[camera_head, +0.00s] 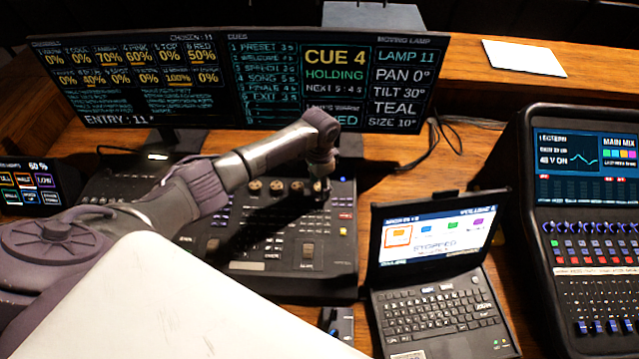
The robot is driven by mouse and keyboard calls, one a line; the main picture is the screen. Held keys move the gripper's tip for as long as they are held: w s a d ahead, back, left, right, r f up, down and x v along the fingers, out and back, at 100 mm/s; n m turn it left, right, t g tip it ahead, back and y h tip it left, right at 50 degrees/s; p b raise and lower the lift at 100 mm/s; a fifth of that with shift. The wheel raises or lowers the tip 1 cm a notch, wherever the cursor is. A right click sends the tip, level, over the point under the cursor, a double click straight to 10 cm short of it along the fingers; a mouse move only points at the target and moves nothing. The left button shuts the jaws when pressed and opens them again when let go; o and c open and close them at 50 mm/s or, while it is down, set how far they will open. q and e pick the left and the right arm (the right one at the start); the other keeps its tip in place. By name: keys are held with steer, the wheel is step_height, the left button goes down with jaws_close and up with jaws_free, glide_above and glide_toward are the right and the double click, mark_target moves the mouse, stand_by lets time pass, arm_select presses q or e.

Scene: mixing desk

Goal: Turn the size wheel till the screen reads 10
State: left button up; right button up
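The lighting desk (270,264) stands at the middle left, with a row of round wheels along its upper right part. Three wheels show clearly, such as the leftmost wheel (254,187). My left arm reaches in from the left, and my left gripper (321,190) points down at the right end of this row, at the place of the size wheel. The gripper covers most of that wheel, and I cannot tell whether its fingers are open or shut. The right-hand screen (398,84) reads LAMP 11, PAN 0°, TILT 30°, TEAL, SIZE 10°. My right gripper is out of view.
A small laptop (440,315) stands open right of the desk. A sound mixer (590,230) stands at the far right. A small dark device (338,322) lies in front of the desk. A white sheet (523,57) lies on the wooden ledge behind. Cables run beside the screens.

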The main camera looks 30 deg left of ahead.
mark_target(319, 187)
arm_select(q)
step_height(319, 187, up, 12)
stand_by(0.7)
stand_by(0.4)
